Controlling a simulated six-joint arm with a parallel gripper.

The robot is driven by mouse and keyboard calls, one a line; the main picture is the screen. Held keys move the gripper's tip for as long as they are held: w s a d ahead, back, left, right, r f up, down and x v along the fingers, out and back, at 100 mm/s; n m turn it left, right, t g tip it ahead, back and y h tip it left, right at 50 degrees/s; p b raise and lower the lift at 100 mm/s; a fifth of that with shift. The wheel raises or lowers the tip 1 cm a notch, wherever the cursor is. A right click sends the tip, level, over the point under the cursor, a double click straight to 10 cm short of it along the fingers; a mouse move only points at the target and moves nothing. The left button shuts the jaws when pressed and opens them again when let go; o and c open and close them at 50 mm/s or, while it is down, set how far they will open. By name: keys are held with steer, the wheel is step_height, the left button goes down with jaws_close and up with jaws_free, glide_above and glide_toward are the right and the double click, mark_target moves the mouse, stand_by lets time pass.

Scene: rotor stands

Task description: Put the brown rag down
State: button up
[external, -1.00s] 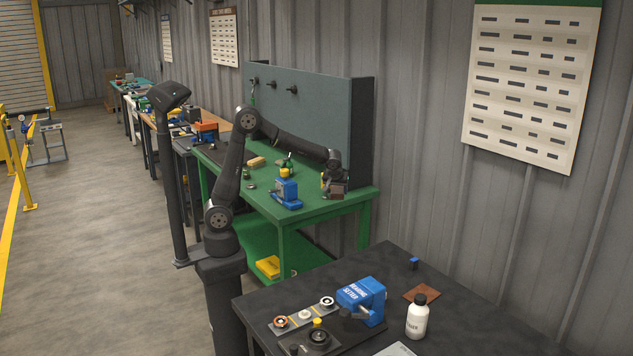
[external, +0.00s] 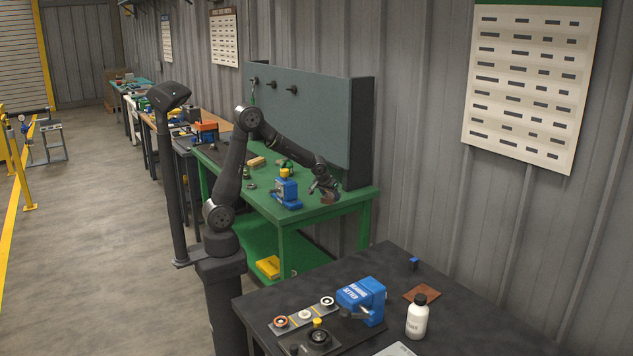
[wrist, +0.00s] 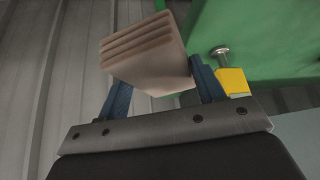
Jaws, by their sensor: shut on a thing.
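My gripper (external: 324,187) is over the right end of the green bench in the external view. It is shut on the brown rag (external: 329,198), which shows as a small dark brown patch under the fingers. In the wrist view the rag (wrist: 148,58) is a folded, layered tan-brown stack between the two blue fingers of my gripper (wrist: 162,88). I cannot tell whether the rag touches the bench top.
A blue fixture with a yellow top (external: 286,190) stands on the green bench (external: 335,206), left of my gripper. A grey panel (external: 310,115) rises behind. A flat brown sheet (external: 422,294) and a white bottle (external: 417,317) are on the black table.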

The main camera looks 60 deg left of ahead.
steer(key=shift+w+a+f+m, duration=0.1)
steer(key=shift+a+f+m, duration=0.15)
steer(key=shift+a, duration=0.25)
steer(key=shift+w+a+f+m, duration=0.15)
steer(key=shift+a+f, duration=0.15)
steer(key=shift+a, duration=0.15)
steer(key=d, duration=0.4)
steer(key=s+d+m+h, duration=0.1)
steer(key=d, duration=0.4)
steer(key=s+d+r+m, duration=0.1)
steer(key=d, duration=0.4)
steer(key=shift+d+h, duration=0.15)
steer(key=shift+h, duration=0.25)
steer(key=s+d+r+m+h, duration=0.15)
steer(key=s+d+m, duration=0.25)
steer(key=s+d, duration=1.1)
steer(key=s+d+r+m+h, duration=0.15)
steer(key=s+d+m, duration=0.25)
steer(key=s+d, duration=1.1)
steer(key=shift+g+h, duration=0.3)
steer(key=w+f, duration=0.2)
steer(key=w, duration=0.3)
steer(key=w+d+f, duration=0.1)
steer(key=w+f, duration=0.1)
steer(key=w, duration=0.3)
steer(key=w+f, duration=0.3)
steer(key=w, duration=0.2)
steer(key=shift+w+d, duration=0.1)
steer(key=shift+d, duration=0.1)
steer(key=shift+f, duration=2)
